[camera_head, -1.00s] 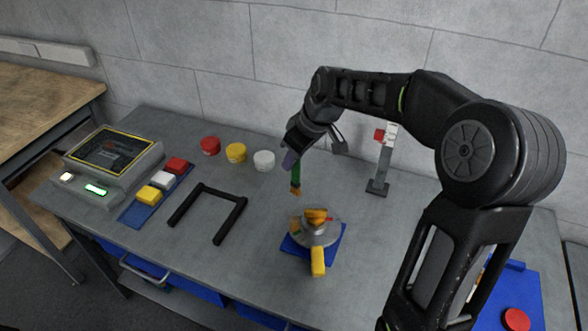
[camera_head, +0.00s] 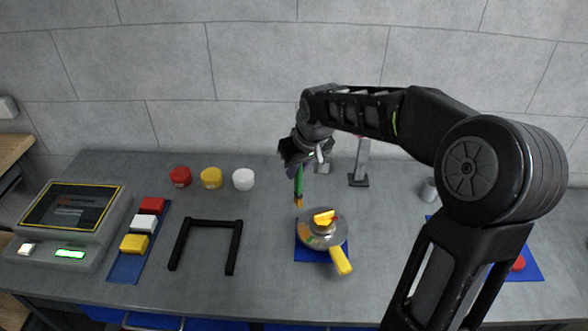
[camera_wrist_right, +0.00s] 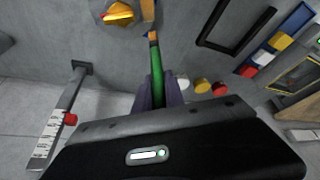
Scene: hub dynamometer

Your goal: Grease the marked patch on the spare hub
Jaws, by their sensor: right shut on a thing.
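The hub (camera_head: 313,241) is a round grey disc with a yellow-orange knob (camera_head: 324,217) on top and a yellow handle (camera_head: 341,262) sticking out toward the front right. It sits on a blue mat (camera_head: 304,256). Small coloured marks show on its left side, too small to tell apart. My right gripper (camera_head: 298,166) is shut on a green brush (camera_head: 299,182), tip down, just behind the hub. The brush tip looks apart from the disc. In the right wrist view the brush (camera_wrist_right: 156,58) reaches toward the knob (camera_wrist_right: 118,14). My left gripper is out of view.
Red (camera_head: 181,176), yellow (camera_head: 211,178) and white (camera_head: 243,179) pots stand at the back. A black U-shaped frame (camera_head: 206,222) lies left of the hub. A blue strip with coloured blocks (camera_head: 126,267) and a console (camera_head: 70,217) are farther left. A grey post (camera_head: 361,160) stands behind.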

